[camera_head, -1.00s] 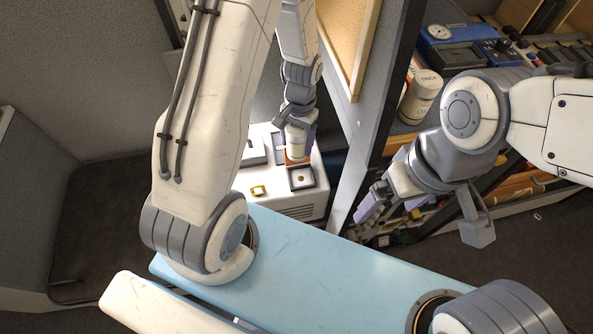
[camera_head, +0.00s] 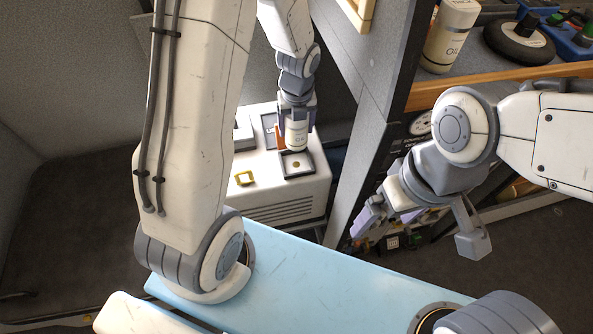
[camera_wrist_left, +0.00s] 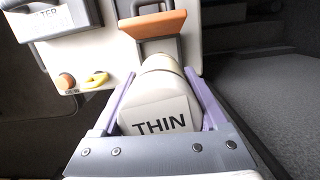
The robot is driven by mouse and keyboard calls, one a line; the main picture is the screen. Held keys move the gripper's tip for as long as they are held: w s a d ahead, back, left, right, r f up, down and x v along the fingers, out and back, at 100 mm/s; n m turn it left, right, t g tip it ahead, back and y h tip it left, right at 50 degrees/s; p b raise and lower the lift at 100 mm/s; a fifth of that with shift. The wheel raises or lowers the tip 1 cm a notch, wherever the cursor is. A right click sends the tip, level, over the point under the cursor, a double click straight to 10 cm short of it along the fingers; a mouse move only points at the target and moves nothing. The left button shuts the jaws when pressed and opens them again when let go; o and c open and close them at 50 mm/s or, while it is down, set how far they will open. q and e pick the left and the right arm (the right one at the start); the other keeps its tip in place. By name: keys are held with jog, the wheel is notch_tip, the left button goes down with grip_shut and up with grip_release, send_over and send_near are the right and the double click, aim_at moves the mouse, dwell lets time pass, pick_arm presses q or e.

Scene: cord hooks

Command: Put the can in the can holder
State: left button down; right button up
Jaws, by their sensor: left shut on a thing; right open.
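A white can (camera_head: 297,134) with a cream end is held upright by my left gripper (camera_head: 296,112). The gripper is shut on it, and the can's word THIN shows in the left wrist view (camera_wrist_left: 160,120). A dark square tray with a pale floor, apparently the can holder (camera_head: 297,165), sits on the white cabinet. The can's lower end appears at or just above its far edge; contact cannot be told. In the wrist view the can hides this tray. My right gripper (camera_head: 385,220) is open and empty, well to the right.
Another white can (camera_head: 451,35) stands on the right shelf. A grey panel (camera_head: 365,110) stands right of the cabinet.

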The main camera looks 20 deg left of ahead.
aim_at(296, 143)
pick_arm(q)
jog(key=shift+w+f+m, duration=0.1)
jog(key=shift+f+m, duration=0.3)
jog(key=shift+m, duration=0.2)
notch_tip(296, 143, down, 6)
jog(key=shift+b, duration=1)
jog(key=shift+f+b, duration=0.65)
jog(key=shift+f, duration=1.2)
jog(key=shift+f, duration=0.1)
grip_release()
jog(key=shift+f, duration=0.1)
jog(key=r+p, duration=0.1)
jog(key=r, duration=0.3)
jog(key=s+r+p, duration=0.1)
jog(key=r, duration=0.3)
jog(key=r+p, duration=0.1)
jog(key=r, duration=0.3)
jog(key=shift+s+d+r, duration=0.2)
jog(key=shift+d, duration=0.05)
jog(key=shift+f, duration=0.1)
